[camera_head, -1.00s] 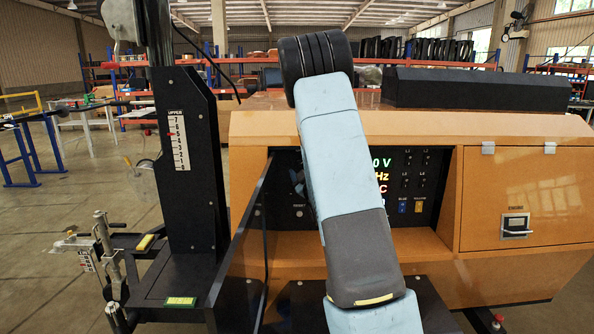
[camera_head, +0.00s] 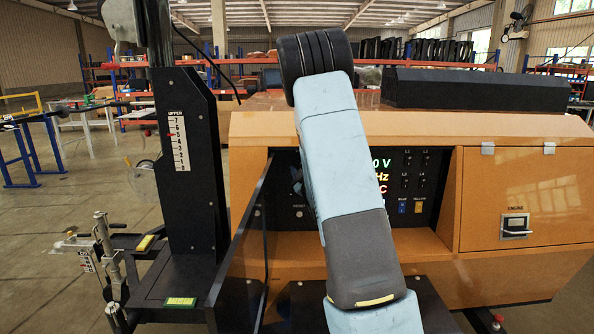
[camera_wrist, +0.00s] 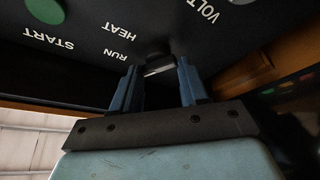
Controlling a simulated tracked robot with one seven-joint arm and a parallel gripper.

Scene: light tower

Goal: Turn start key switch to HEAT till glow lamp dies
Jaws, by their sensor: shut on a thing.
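In the wrist view the start key switch (camera_wrist: 158,68) shows a dark head with a pale edge on the black control panel, near the words HEAT, RUN and START. My gripper (camera_wrist: 160,76) has its two blue fingers on either side of this head and is shut on it. The exact angle of the key is hard to tell. I cannot make out the glow lamp in either view.
A green button (camera_wrist: 45,10) sits by START. The orange housing (camera_head: 520,190) surrounds the recessed panel, with an ENGINE door handle (camera_head: 515,226) at right. An open dark door (camera_head: 245,240) stands left of my arm, beside the black mast (camera_head: 190,150).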

